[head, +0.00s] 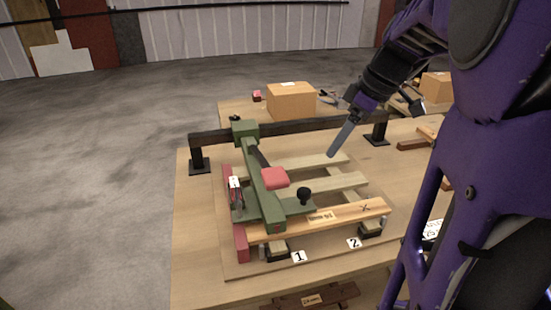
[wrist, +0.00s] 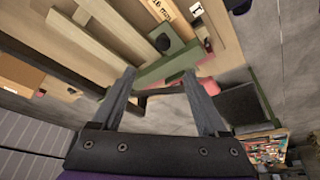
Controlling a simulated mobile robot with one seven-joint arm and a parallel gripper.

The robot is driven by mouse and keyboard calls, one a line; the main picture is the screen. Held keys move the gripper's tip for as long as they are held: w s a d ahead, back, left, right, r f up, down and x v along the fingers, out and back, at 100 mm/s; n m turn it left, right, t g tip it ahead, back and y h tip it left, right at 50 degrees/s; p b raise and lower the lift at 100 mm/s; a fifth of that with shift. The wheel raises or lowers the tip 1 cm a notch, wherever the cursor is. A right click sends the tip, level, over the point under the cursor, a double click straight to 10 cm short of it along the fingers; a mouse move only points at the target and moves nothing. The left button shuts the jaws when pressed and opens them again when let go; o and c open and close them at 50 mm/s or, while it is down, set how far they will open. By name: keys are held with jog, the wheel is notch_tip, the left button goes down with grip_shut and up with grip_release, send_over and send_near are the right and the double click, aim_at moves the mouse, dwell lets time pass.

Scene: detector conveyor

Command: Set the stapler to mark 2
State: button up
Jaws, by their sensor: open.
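The green stapler (head: 262,185) hangs from the dark rail (head: 305,127) and reaches forward over the wooden slats at the left end of the frame. It has a red pad (head: 275,178) and a black knob (head: 304,195). Its front end is beside the mark 1 card (head: 299,257); the mark 2 card (head: 354,243) lies to the right. My gripper (head: 333,152) is in the air above the slats, right of the stapler and apart from it. In the wrist view my gripper (wrist: 158,75) is open and empty, with the green stapler (wrist: 167,65) beyond its fingertips.
A cardboard box (head: 291,100) stands behind the rail. Rail posts (head: 199,160) stand on the table. A labelled plank (head: 330,216) crosses the front of the slats. A dark wooden piece (head: 311,297) lies at the front edge. The slats right of the stapler are clear.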

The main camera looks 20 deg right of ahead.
aim_at(305, 191)
jog(key=b+x, duration=0.2)
jog(key=x, duration=1.5)
jog(key=shift+a+f, duration=0.3)
jog(key=shift+s, duration=0.1)
grip_shut()
dwell(0.6)
